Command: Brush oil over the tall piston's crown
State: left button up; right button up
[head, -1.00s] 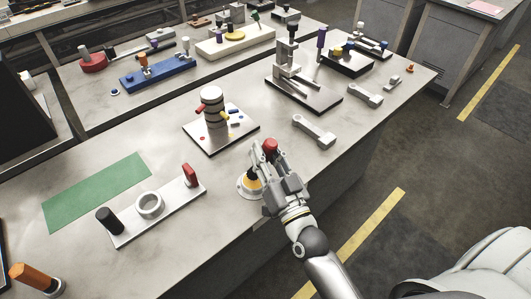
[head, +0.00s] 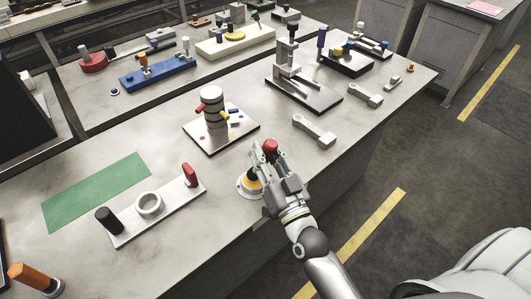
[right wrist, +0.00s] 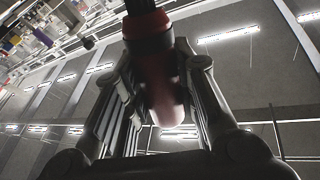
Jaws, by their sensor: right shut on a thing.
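The tall grey piston (head: 212,108), with dark ring grooves, stands upright on a plate (head: 206,144) left of and behind my right gripper. My right gripper (head: 262,163) is shut on the oil brush, whose red end (head: 270,146) sticks up above the fingers. In the right wrist view the brush's red and black handle (right wrist: 150,45) runs between the fingers. A round white pot with a yellow inside (head: 250,187) stands just below and left of the fingers. The gripper partly hides the pot and the brush's lower end. My left gripper is not in view.
A grey holder (head: 163,211) with a black cylinder, a ring and a red piece lies at front left, beside a green mat (head: 95,191). A press stand (head: 303,92) and a grey link (head: 314,131) are to the right. Bare table lies between pot and piston plate.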

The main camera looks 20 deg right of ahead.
jog(key=shift+f+b, duration=0.3)
jog(key=shift+f, duration=0.25)
dwell(0.7)
jog(key=shift+r, duration=0.1)
notch_tip(320, 180, up, 7)
jog(key=p, duration=0.7)
jog(key=shift+s, duration=0.1)
dwell(0.7)
jog(key=s+d+h, duration=0.1)
jog(key=s, duration=1)
jog(key=shift+s+d+r+m, duration=0.15)
jog(key=shift+s+d+m, duration=0.15)
jog(key=shift+m, duration=0.1)
jog(key=shift+w, duration=0.1)
